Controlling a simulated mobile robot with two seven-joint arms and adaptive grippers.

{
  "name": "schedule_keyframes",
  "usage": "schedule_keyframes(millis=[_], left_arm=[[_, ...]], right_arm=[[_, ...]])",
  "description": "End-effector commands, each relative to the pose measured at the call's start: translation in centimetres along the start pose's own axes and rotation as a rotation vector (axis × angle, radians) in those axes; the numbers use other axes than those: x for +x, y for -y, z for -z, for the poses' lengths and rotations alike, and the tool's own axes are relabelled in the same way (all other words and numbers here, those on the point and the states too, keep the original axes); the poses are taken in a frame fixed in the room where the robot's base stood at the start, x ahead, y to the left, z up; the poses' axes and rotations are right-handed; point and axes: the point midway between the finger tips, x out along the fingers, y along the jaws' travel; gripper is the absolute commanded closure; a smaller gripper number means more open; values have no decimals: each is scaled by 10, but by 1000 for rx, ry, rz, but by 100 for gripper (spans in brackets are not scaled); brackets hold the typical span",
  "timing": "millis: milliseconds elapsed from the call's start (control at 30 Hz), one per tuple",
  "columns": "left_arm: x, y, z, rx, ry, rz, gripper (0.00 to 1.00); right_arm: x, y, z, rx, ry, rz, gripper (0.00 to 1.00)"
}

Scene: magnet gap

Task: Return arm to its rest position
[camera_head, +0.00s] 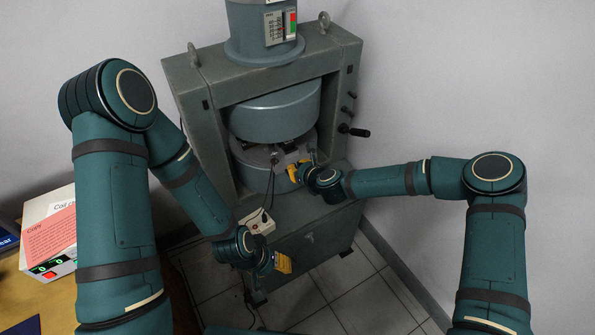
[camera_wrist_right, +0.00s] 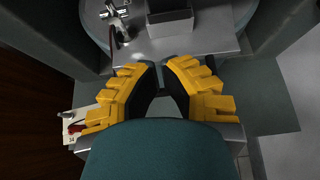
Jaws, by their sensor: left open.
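My left gripper (camera_head: 272,278) hangs low in front of the grey magnet's base (camera_head: 310,235), over the tiled floor. It is open and seen edge-on, with no object visible in it. My right gripper (camera_head: 294,172) is at the front of the magnet gap, just below the upper pole (camera_head: 275,110). In the right wrist view its yellow fingers (camera_wrist_right: 166,80) stand a little apart with nothing visible between them. Ahead of them is a grey plate (camera_wrist_right: 190,43) carrying a black block (camera_wrist_right: 170,18) and a small metal fitting (camera_wrist_right: 116,12).
A small white box (camera_head: 257,222) with cables stands on the base's left front corner. The magnet frame (camera_head: 192,110) rises close around the right gripper. A wooden table (camera_head: 60,300) at left holds a meter and a pink card (camera_head: 50,236). Tiled floor (camera_head: 375,295) is clear at lower right.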

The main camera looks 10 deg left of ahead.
Motion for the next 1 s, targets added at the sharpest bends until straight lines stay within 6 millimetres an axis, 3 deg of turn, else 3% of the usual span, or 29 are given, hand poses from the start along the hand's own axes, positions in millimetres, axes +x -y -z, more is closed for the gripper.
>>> schedule_keyframes(millis=[33,200,400,833,1000], left_arm=[[-5,-2,1,0,0,0,53],[-12,-5,0,-1,2,0,53],[-17,-6,-1,-1,7,0,53],[-19,-7,-1,-2,8,0,53],[-19,-7,-1,-2,8,0,53]], right_arm=[[-15,1,-3,1,0,0,100],[-52,0,-2,0,-1,-1,100],[-83,0,-2,0,-1,-1,100],[-96,-2,1,-14,-4,-5,100],[-103,-20,24,-250,-56,-63,100]])
